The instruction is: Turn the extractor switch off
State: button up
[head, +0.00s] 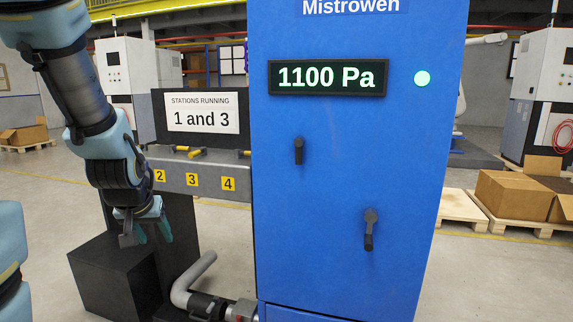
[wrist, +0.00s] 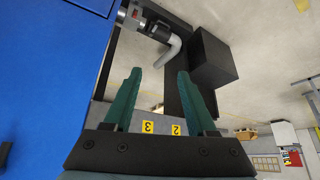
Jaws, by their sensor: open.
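A tall blue cabinet (head: 330,190) marked "Mistrowen" fills the middle of the head view. It carries two dark lever switches: an upper left one (head: 298,150), roughly vertical, and a lower right one (head: 369,230), its lever hanging down from a round hub. No label shows which is the extractor switch. A display (head: 328,77) reads 1100 Pa, and a round light (head: 422,79) glows green. My gripper (head: 152,238) is left of the cabinet, fingers down, open and empty, apart from both switches. In the wrist view my gripper's teal fingers (wrist: 160,75) are spread, and a dark handle (wrist: 5,153) shows at the left edge.
A grey bench (head: 200,182) with numbered yellow labels and yellow-handled valves stands left of the cabinet. Its sign (head: 202,113) reads "Stations running 1 and 3". A black box (head: 105,275) and a grey pipe (head: 190,280) are below. Space before the cabinet front looks clear.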

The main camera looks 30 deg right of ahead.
jog(key=w+d+r+m+t+h+b, duration=0.2)
jog(key=w+d+m+t+h, duration=0.3)
jog(key=d, duration=0.7)
jog(key=m+h+b, duration=0.2)
jog(key=h, duration=0.6)
send_near(297, 156)
jog(key=p+x, duration=0.2)
jog(key=x, duration=0.6)
jog(key=shift+w+d+p, duration=0.2)
jog(key=shift+d+p, duration=0.15)
grip_shut()
